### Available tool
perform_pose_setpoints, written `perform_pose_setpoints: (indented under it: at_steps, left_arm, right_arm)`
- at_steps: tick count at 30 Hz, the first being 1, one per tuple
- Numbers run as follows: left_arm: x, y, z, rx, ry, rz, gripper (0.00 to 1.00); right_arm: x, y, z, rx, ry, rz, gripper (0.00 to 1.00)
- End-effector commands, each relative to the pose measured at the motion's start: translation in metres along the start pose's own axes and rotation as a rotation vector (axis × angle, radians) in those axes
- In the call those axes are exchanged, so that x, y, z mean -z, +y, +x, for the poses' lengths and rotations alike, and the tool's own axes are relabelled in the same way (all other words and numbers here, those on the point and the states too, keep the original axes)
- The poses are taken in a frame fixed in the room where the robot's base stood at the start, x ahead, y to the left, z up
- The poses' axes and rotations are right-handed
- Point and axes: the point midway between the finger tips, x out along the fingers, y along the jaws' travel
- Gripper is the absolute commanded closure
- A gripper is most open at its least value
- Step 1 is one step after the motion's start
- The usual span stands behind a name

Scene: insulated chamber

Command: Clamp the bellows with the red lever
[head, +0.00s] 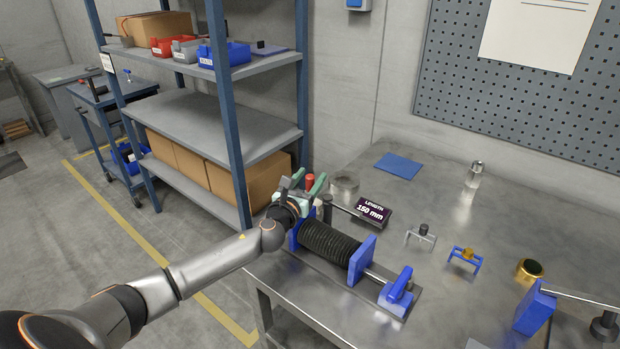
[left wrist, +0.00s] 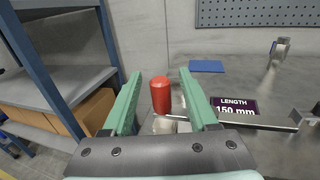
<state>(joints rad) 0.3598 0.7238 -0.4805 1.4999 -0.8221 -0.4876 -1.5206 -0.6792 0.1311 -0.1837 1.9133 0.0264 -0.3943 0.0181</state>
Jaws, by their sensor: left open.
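The black ribbed bellows (head: 328,241) lies on a bench fixture between two blue plates; the right plate (head: 362,261) shows best. The red lever (head: 310,181) stands at the fixture's far left end, and only its red grip shows in the head view. My left gripper (head: 302,185) is open at the red grip. In the left wrist view the red lever (left wrist: 161,95) appears upright between the green fingers (left wrist: 158,95), with a gap on each side. The lever's lower part is mostly hidden. My right gripper is not in view.
A display (head: 373,213) reads "LENGTH 150 mm". A shelf rack (head: 228,130) stands close behind my left arm.

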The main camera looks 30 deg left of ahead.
Motion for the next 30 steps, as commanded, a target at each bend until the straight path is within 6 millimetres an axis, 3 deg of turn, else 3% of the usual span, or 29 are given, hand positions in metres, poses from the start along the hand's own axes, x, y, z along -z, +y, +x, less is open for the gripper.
perform_pose_setpoints:
  at_steps: [9,24,30]
  left_arm:
    - [0.0005,-0.0002,0.0019,0.0,0.001,0.0,0.41]
    - [0.0003,0.0,0.0017,0.0,0.001,0.0,0.97]
    - [0.0003,0.0001,0.0017,0.0,0.001,0.0,1.0]
  right_arm:
    - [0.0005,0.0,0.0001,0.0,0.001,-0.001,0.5]
    - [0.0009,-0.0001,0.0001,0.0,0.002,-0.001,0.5]
    - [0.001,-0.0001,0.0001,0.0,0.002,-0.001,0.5]
